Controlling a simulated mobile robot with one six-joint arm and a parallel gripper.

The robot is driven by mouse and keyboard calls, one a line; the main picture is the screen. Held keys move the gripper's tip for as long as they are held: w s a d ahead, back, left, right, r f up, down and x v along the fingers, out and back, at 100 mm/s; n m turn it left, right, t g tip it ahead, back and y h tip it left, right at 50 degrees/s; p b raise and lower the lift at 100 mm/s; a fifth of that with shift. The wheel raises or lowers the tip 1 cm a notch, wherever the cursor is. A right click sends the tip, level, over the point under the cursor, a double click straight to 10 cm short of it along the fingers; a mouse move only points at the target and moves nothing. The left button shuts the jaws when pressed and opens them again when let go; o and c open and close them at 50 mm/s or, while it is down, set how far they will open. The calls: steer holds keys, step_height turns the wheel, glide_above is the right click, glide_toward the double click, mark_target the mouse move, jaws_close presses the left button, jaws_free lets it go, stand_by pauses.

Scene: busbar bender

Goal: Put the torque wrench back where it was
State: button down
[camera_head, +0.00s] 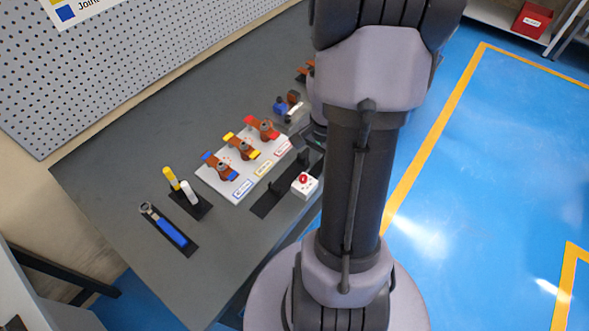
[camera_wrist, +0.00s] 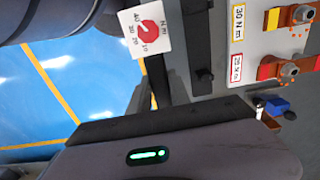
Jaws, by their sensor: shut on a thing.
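My gripper (camera_wrist: 147,90) is shut, with its dark fingers near the middle of the wrist view. The torque wrench it holds is almost wholly hidden behind the fingers and the gripper body, so its pose cannot be told. In the head view my arm covers the gripper. A long black rest (camera_head: 277,187) with small upright posts lies on the bench and has no tool on it. The same rest shows in the wrist view (camera_wrist: 196,45), just right of the fingers.
A white board (camera_head: 230,187) carries several copper pieces with blue, yellow and red parts. A blue-handled wrench (camera_head: 170,233) and yellow and white markers (camera_head: 180,185) sit in black holders at left. A pegboard (camera_head: 150,60) stands behind the grey bench (camera_head: 120,160). Blue floor at right is clear.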

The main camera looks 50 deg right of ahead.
steer(key=w+a, duration=0.2)
steer(key=w+a+b, duration=0.1)
steer(key=w+a, duration=0.1)
steer(key=w, duration=0.1)
steer(key=w+a+f, duration=0.1)
steer(key=w, duration=0.2)
steer(key=shift+a+b, duration=0.3)
steer(key=shift+a, duration=0.1)
steer(key=shift+w+a+f, duration=0.1)
steer(key=shift+a+f, duration=0.05)
steer(key=shift+f, duration=0.05)
steer(key=shift+f+b, duration=1.5)
steer(key=shift+f, duration=0.7)
steer(key=shift+r, duration=0.1)
steer(key=c, duration=1.2)
jaws_free()
steer(key=shift+r, duration=0.1)
